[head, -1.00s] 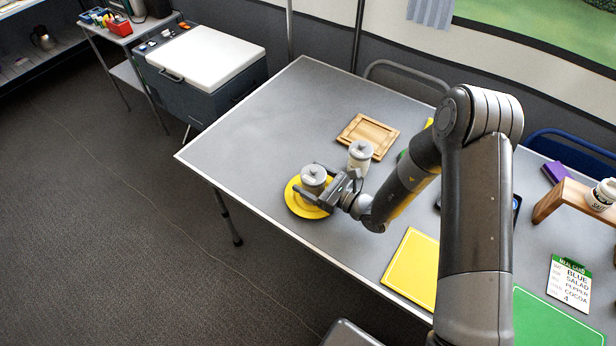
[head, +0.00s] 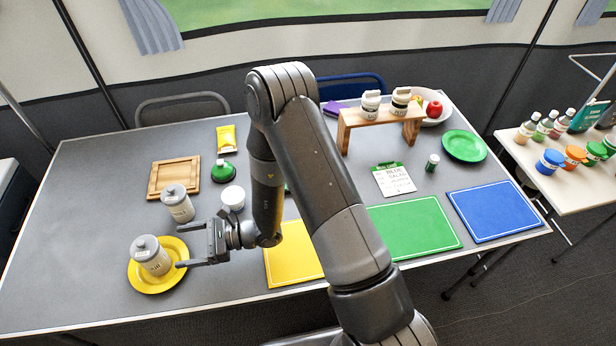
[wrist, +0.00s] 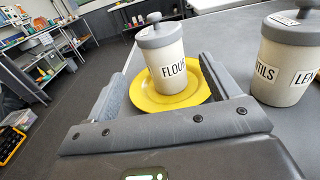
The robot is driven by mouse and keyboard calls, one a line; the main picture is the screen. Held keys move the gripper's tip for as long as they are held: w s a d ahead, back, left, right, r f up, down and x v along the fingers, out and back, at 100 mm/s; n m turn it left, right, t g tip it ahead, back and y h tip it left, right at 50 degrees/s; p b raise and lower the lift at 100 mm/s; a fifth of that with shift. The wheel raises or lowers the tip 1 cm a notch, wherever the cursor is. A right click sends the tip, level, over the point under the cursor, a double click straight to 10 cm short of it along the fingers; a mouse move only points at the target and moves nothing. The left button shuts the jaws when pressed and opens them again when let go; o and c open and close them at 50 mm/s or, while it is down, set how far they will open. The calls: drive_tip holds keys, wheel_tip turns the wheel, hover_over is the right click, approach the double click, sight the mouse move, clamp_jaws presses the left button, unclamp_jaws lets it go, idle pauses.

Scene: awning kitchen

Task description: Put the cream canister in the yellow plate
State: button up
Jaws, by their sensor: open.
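A cream canister (head: 151,257) with a grey lid stands upright on the yellow plate (head: 171,281) at the table's left front. In the wrist view its label reads FLOUR (wrist: 168,68), and the yellow plate (wrist: 143,100) shows around its base. My gripper (head: 184,245) is open and empty to the right of this canister. Its fingertips point at the canister and reach about the plate's right edge; they look apart from the canister. A second cream canister (head: 177,206) stands on the table behind the plate; its label in the wrist view seems to read LENTILS (wrist: 285,62).
A yellow board (head: 290,262) and a green board (head: 425,228) lie to the right. The table left of the plate is clear.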

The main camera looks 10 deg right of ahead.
drive_tip(key=s+d+r+n+g+h, duration=0.2)
drive_tip(key=d+r+n+g+h, duration=0.1)
drive_tip(key=d+r+n, duration=0.4)
drive_tip(key=s+d+r+n+g+h, duration=0.2)
drive_tip(key=s+r+n+h, duration=0.15)
drive_tip(key=r, duration=0.55)
drive_tip(key=s+d+r+n+t+h, duration=0.1)
drive_tip(key=d+r+n+t+h, duration=0.1)
drive_tip(key=d+r, duration=0.3)
drive_tip(key=s+d+r+n+t+h, duration=0.2)
drive_tip(key=d+r+t+h, duration=0.3)
drive_tip(key=d, duration=0.8)
drive_tip(key=s+d+r+n+t+h, duration=0.2)
drive_tip(key=d+r+n+t+h, duration=0.1)
drive_tip(key=d, duration=0.6)
wheel_tip(320, 180, up, 2)
drive_tip(key=shift+s+d+t+h, duration=0.2)
drive_tip(key=shift+t+h, duration=0.3)
drive_tip(key=shift+h, duration=0.25)
drive_tip(key=shift+o, duration=0.5)
